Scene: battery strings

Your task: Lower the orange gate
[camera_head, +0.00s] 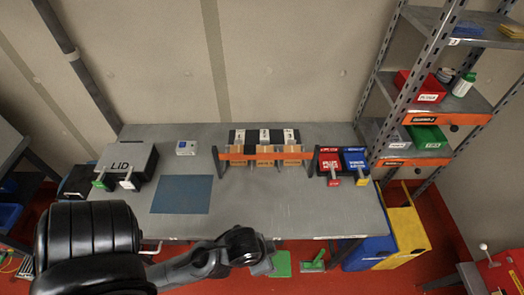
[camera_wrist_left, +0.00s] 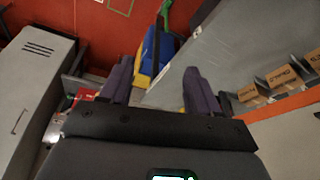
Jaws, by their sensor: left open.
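The orange gate (camera_head: 265,156) is a level bar between two dark posts on the grey table, in front of a row of cardboard boxes. In the left wrist view, part of an orange bar (camera_wrist_left: 283,107) shows at the right edge, beside the boxes (camera_wrist_left: 285,77). My left gripper (camera_wrist_left: 160,88) is open, with two dark purple fingers apart and nothing between them. In the head view my left arm reaches in from the lower left and ends near the table's front edge, well short of the gate. My right gripper is in neither view.
On the table (camera_head: 320,222), a grey box marked LiD (camera_head: 127,160) stands left, near a blue mat (camera_head: 182,194). Red (camera_head: 330,163) and blue (camera_head: 355,160) bins stand right of the gate. A shelf rack (camera_head: 405,90) rises at the right. The table front is clear.

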